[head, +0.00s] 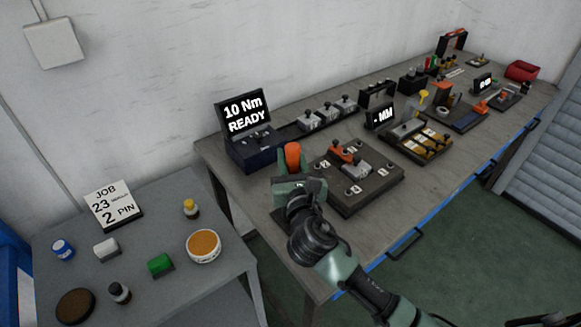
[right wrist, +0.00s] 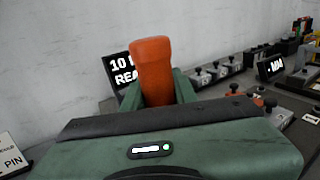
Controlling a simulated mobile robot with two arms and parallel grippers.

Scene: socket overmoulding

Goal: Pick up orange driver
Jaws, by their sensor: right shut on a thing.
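The orange driver (head: 292,156) stands upright at the front left of the long workbench, near the torque display. My right gripper (head: 290,170) is shut on it, with its green fingers on both sides of the orange body. In the right wrist view the driver (right wrist: 153,70) rises between the two fingers (right wrist: 157,92). Its lower part is hidden behind the gripper body. I cannot tell whether it still touches a holder or the bench. My left gripper is not in view.
The display reading 10 Nm READY (head: 244,115) stands just behind the driver. A dark fixture plate (head: 370,195) with clamps lies to the right. A side table (head: 165,225) at left holds a job card (head: 113,205), bottles and tins. Bare bench shows at the front edge.

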